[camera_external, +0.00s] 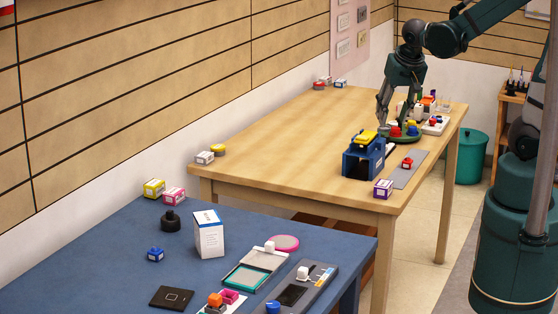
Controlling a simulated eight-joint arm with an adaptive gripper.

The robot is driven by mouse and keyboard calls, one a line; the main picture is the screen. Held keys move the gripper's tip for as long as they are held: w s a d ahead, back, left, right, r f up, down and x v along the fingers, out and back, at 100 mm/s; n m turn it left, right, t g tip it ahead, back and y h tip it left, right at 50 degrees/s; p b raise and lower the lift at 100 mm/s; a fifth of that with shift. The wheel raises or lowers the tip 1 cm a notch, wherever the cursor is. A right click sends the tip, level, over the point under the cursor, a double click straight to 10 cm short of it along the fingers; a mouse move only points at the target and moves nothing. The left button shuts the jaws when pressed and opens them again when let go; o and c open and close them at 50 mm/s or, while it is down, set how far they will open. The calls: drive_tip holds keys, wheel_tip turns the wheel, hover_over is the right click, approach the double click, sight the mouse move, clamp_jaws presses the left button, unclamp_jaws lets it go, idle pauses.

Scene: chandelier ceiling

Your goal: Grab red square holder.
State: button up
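My gripper (394,118) points down over the far wooden table, just above a round dark green tray (417,138). Its two fingers look spread apart, with nothing clearly held between them. Small red pieces (395,131) sit on the tray at the fingertips, next to a yellow and a blue piece. Another small red block (407,162) lies on a grey strip nearer the table's front. At this size I cannot tell which red piece is the square holder. The fingers hide part of the tray's contents.
A blue box-like holder (352,160) with yellow on top stands left of the tray, and a purple box (383,189) stands at the table's near edge. More small items crowd behind the tray. The wooden table's left middle (290,140) is clear. A blue table (90,250) stands in front.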

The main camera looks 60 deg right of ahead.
sight(408, 156)
drive_tip(key=s+d+f+m+g+h+b, duration=0.1)
drive_tip(key=s+d+f+m+g+b, duration=0.1)
drive_tip(key=d+f+m, duration=0.5)
drive_tip(key=shift+d+f+m+g, duration=0.4)
drive_tip(key=shift+d+f+g, duration=0.3)
drive_tip(key=shift+d+f, duration=1.5)
drive_tip(key=shift+b+x, duration=0.4)
drive_tip(key=shift+x, duration=0.95)
drive_tip(key=shift+f, duration=0.1)
drive_tip(key=shift+b+x, duration=0.9)
drive_tip(key=shift+x, duration=1.55)
drive_tip(key=shift+d, duration=0.15)
drive_tip(key=c, duration=0.9)
